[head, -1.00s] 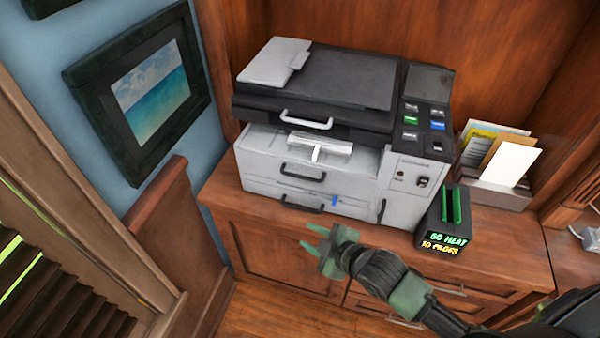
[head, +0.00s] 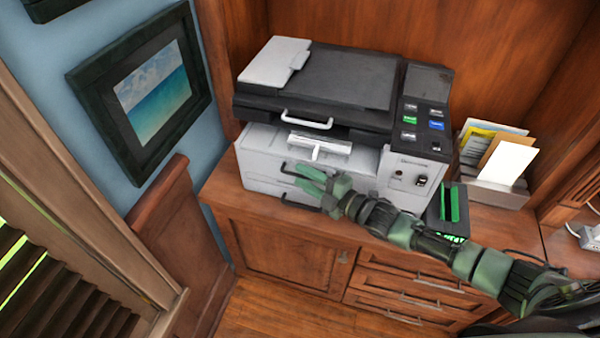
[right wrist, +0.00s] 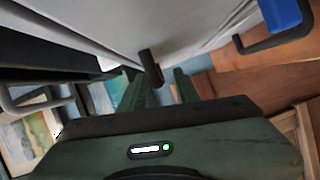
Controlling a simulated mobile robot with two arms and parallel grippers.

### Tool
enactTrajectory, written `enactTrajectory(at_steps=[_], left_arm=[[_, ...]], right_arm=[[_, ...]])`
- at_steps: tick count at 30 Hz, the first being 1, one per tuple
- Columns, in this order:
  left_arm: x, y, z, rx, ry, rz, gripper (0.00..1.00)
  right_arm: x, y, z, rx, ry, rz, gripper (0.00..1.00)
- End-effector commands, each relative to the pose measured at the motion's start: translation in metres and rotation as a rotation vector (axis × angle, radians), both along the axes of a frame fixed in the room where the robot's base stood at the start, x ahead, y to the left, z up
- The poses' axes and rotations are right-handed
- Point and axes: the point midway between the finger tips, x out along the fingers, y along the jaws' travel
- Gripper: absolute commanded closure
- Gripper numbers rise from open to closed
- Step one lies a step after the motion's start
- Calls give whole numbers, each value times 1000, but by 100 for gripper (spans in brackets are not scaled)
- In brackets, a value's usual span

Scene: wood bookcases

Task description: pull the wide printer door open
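The grey and black printer (head: 330,110) stands on the wooden cabinet. Its wide front door (head: 262,163) looks closed and has a dark bar handle (head: 292,169); a second dark handle (head: 296,203) is on the panel below. My right gripper (head: 305,180) is open in front of the door, at the upper dark handle, and partly covers it. In the right wrist view, that handle (right wrist: 150,68) appears between the two open fingers (right wrist: 158,88); I cannot tell whether they touch it. My left gripper is not in view.
A light handle (head: 307,118) sticks out above the door. A dark box with green slots (head: 449,215) stands right of the printer, partly behind my right arm. A paper holder (head: 497,189) is farther right. A framed picture (head: 150,92) hangs at left.

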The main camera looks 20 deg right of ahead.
Motion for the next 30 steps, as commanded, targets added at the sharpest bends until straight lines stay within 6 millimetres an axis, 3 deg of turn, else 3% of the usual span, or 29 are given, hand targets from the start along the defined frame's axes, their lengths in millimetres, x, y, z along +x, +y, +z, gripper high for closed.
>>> enactTrajectory(at_steps=[4, 13, 17, 30], left_arm=[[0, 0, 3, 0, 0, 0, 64], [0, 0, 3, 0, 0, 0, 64], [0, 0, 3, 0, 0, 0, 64], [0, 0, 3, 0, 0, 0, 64]], right_arm=[[11, 8, -1, 0, 0, 0, 68], [13, 10, -2, 0, 1, 1, 68], [13, 9, -2, 0, 1, 1, 100], [13, 9, -2, 0, 2, 0, 100]])
